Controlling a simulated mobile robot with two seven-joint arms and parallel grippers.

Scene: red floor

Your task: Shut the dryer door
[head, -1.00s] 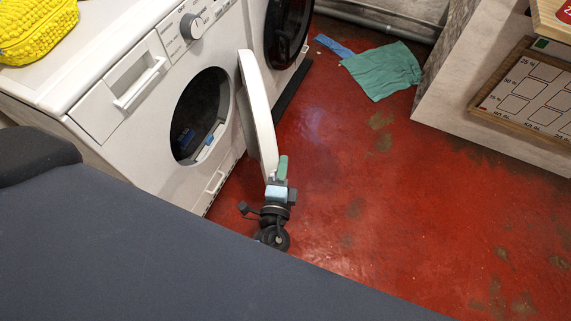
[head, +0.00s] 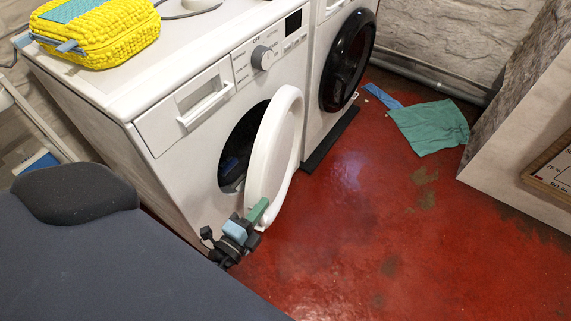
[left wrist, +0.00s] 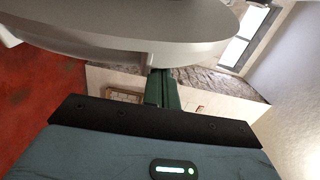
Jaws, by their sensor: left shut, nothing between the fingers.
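The dryer (head: 200,130) is the near white machine in the head view. Its round white door (head: 273,150) stands partly open, swung out in front of the dark drum opening (head: 232,160) and covering part of it. My left gripper (head: 259,210) is at the lower outer edge of the door, its green fingers shut and empty, touching or very close to it. In the left wrist view, the shut fingers (left wrist: 162,90) sit just under the grey-white door (left wrist: 120,35). My right gripper is not in view.
A second machine with a dark round door (head: 348,60) stands beyond the dryer. A green cloth (head: 430,127) lies on the red floor near a pale cabinet (head: 510,130). The floor between is clear.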

